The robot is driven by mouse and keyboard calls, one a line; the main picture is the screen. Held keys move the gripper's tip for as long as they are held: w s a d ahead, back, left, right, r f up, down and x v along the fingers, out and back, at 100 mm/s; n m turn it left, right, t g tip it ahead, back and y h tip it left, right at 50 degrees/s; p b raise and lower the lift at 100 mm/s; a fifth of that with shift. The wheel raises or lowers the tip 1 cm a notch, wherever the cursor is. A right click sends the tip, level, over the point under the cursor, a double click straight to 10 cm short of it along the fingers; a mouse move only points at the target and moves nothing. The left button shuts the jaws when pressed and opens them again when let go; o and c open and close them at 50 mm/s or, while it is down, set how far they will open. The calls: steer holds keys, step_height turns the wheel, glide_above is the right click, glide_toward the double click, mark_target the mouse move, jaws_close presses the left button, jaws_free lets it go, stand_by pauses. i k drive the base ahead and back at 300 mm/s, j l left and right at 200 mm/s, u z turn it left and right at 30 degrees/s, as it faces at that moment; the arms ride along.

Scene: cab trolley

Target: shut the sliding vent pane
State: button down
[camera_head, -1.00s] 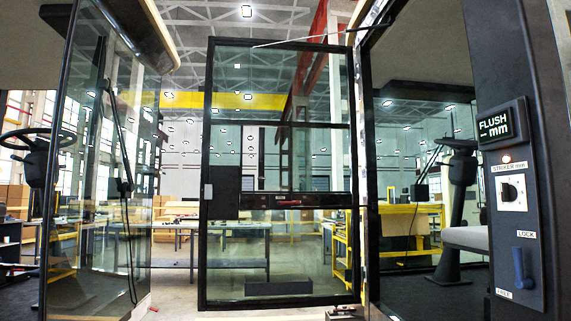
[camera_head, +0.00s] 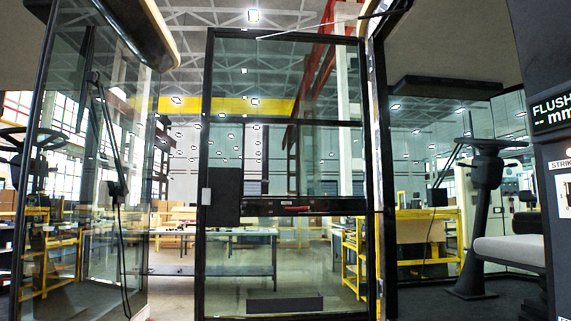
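The glazed door (camera_head: 202,265) with a black frame stands ahead of me in the middle of the view. A horizontal bar (camera_head: 310,122) crosses its glass in the upper half. Below that bar is a window section with the vent glass (camera_head: 315,160); a dark vertical edge shows near its middle. I cannot tell how far the pane stands open. A dark rail with a red handle (camera_head: 297,208) runs beneath it, and a black lock box (camera_head: 226,197) sits on the left. My gripper is not in view.
A glass cab side (camera_head: 85,170) stands at left. The cab opening at right holds a steering column (camera_head: 485,190) and a seat (camera_head: 512,245). A dark post with a FLUSH display (camera_head: 553,112) is at the right edge. A workbench (camera_head: 255,270) shows through the door.

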mark_target(291, 155)
steer(key=i+j+z, duration=0.1)
steer(key=i+z, duration=0.15)
steer(key=i, duration=1.25)
